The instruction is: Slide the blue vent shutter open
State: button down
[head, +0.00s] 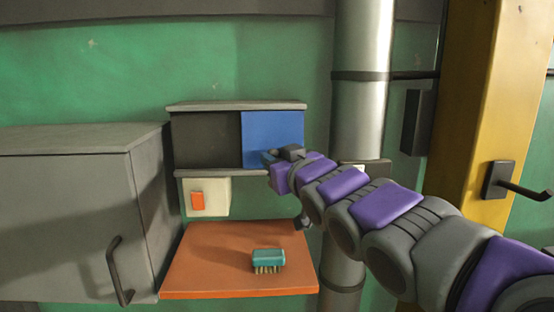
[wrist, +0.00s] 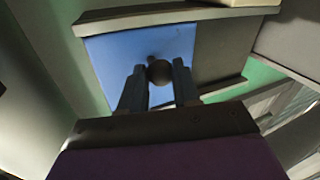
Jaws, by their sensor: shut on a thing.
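The blue vent shutter (head: 270,132) fills the right half of the grey wall frame (head: 235,106). The left half of the frame is dark (head: 205,140). My gripper (head: 270,156) reaches in from the right at the shutter's lower part. In the wrist view the blue shutter (wrist: 120,60) shows behind my gripper (wrist: 158,70), with a dark round knob (wrist: 159,72) on its face. My two fingers are shut on the knob, one on each side. The knob is hidden behind the gripper in the head view.
Below the frame are a cream switch box (head: 215,205) with an orange rocker (head: 198,201) and an orange shelf (head: 200,270) holding a teal brush (head: 268,260). A grey cabinet (head: 60,220) stands left. A metal pipe (head: 360,50) runs vertically right of the frame, behind my arm.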

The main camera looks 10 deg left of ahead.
jog(key=s+a+b, duration=0.3)
jog(key=a+b, duration=0.1)
jog(key=a, duration=0.8)
jog(key=shift+s+a, duration=0.3)
jog(key=c, duration=0.8)
grip_release()
jog(key=shift+d, duration=0.2)
jog(key=shift+a, duration=0.15)
jog(key=shift+s+f, duration=0.1)
